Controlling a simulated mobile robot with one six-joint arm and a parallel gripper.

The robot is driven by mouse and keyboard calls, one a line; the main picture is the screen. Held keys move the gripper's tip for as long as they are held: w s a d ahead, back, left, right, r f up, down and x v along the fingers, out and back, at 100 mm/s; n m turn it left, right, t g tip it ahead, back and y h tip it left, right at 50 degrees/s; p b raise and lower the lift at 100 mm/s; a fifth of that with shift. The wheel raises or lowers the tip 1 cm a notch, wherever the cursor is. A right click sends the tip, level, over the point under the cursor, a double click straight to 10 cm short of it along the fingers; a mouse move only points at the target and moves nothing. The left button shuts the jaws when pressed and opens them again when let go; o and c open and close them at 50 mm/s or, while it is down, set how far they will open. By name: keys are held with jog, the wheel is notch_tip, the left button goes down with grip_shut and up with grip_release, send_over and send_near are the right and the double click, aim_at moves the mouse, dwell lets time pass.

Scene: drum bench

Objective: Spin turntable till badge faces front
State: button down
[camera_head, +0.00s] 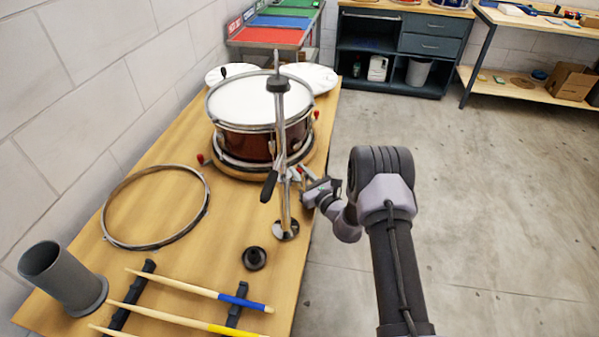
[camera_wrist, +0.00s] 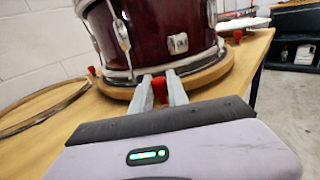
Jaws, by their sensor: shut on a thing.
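A dark red drum (camera_head: 246,146) with a white head sits on the round wooden turntable (camera_head: 232,168) on the bench. In the wrist view the drum (camera_wrist: 150,32) stands on the turntable (camera_wrist: 215,72), and a small silver badge (camera_wrist: 178,43) shows on its shell, a little right of the picture's middle. The badge cannot be made out in the head view. My gripper (camera_wrist: 159,84) is shut on a red knob (camera_wrist: 159,90) at the turntable's near edge; both fingers flank it. In the head view my gripper (camera_head: 304,179) is low at the turntable's right front, partly behind a stand.
A metal stand (camera_head: 284,205) with a black clamp rises in front of the drum, close to my gripper. A loose hoop (camera_head: 112,232), a grey cup (camera_head: 66,278), a black knob (camera_head: 254,258) and drumsticks (camera_head: 180,287) lie nearer. Open floor is to the right.

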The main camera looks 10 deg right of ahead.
dwell(0.6)
jog(key=shift+s+a, duration=0.3)
jog(key=shift+a, duration=0.5)
jog(key=shift+s+a, duration=0.25)
jog(key=shift+a, duration=0.5)
jog(key=c, duration=1.3)
grip_release()
jog(key=shift+d, duration=0.1)
jog(key=p+v, duration=0.4)
jog(key=v, duration=1.3)
jog(key=shift+s+d, duration=0.1)
jog(key=shift+s, duration=0.05)
